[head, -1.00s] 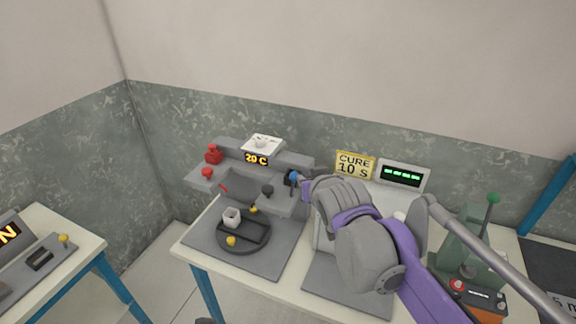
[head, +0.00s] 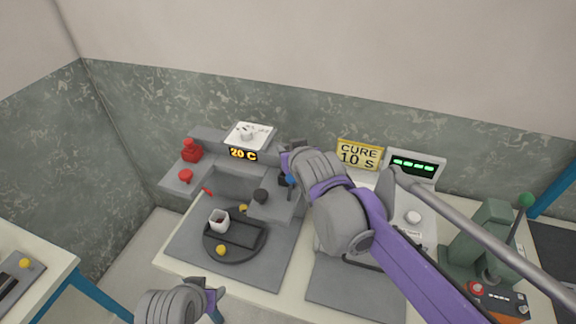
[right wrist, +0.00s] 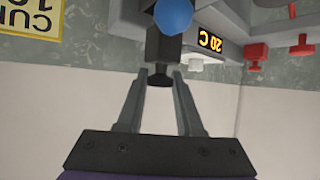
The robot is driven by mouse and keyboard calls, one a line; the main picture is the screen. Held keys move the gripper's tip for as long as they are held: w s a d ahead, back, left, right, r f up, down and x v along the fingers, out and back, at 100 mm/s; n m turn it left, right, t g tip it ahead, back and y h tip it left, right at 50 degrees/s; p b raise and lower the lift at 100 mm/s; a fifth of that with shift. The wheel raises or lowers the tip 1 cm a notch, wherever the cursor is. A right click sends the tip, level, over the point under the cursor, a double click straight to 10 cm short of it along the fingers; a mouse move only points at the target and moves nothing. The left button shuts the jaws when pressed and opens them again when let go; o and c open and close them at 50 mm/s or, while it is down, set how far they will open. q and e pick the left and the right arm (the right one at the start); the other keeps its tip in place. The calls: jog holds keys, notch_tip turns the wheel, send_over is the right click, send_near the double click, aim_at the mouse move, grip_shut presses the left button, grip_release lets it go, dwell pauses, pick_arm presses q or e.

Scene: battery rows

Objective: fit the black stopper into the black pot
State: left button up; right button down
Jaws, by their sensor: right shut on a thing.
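My right gripper (head: 288,178) is at the right end of the grey bench fixture. In the right wrist view its two fingers (right wrist: 161,75) close on a black piece (right wrist: 162,46) with a narrow neck, which I take to be the black stopper. A blue ball partly hides its far end. Whether the two touch is hidden. My left gripper (head: 213,300) shows at the bottom edge; its fingers are too small to read.
Red pieces (head: 191,152) stand on the fixture's left side. A white cup (head: 219,222) is on a dark round plate (head: 211,243) in front. A yellow CURE sign (head: 359,155), a display (head: 412,166) and a green lever device (head: 488,235) stand to the right.

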jog(key=shift+f, duration=2.55)
jog(key=shift+w+f, duration=0.1)
jog(key=c, duration=0.8)
grip_release()
jog(key=shift+c, duration=0.2)
jog(key=shift+r, duration=0.2)
jog(key=v, duration=1.2)
jog(key=s+d+f+m+g+h, duration=0.3)
jog(key=s+d+f+g, duration=0.3)
jog(key=s+d+f, duration=0.8)
jog(key=s+f, duration=0.3)
jog(key=f, duration=0.1)
jog(key=shift+s+d, duration=0.2)
jog(key=shift+d, duration=0.15)
